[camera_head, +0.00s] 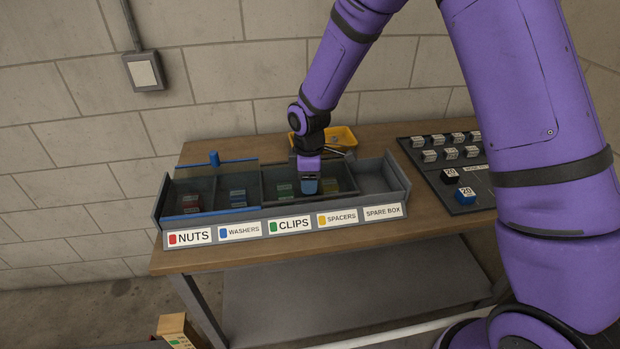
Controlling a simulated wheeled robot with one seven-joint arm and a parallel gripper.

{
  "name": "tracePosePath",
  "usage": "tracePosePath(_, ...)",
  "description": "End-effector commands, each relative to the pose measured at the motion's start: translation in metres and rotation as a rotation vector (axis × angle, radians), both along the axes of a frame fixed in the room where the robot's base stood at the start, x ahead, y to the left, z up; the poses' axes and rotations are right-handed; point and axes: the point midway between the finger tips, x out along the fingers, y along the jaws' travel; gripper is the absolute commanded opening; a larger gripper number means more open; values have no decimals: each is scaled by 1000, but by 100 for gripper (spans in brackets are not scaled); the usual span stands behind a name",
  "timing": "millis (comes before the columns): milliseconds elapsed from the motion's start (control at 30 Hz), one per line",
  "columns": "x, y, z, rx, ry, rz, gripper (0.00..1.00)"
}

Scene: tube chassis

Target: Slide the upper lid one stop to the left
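A long grey box on the table has compartments labelled NUTS, WASHERS, CLIPS, SPACERS and SPARE BOX. A see-through lid with blue edges and a blue knob (214,158) lies over the NUTS and WASHERS compartments at the left. A darker framed panel (262,184) spans the CLIPS and SPACERS compartments; I cannot tell which lid is the upper one. My gripper (310,186) points down over the CLIPS and SPACERS area, right of the blue knob. A small blue-grey shape shows at its tips; whether it is held, and whether the fingers are shut, I cannot tell.
The SPARE BOX end (375,182) looks uncovered and empty. A yellow tray (340,137) stands behind the box. A dark board (440,170) with several labelled blocks lies at the right. A wall box (144,71) hangs behind. A cardboard box (178,330) sits low in front.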

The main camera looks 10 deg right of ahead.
Motion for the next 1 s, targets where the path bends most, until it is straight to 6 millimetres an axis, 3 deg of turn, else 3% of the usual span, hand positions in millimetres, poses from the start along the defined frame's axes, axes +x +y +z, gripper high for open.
tracePosePath(333,0,0,10,0,-1,-1,53)
tracePosePath(800,0,0,91,1,-2,-1,53)
tracePosePath(1000,0,0,106,0,-1,0,53)
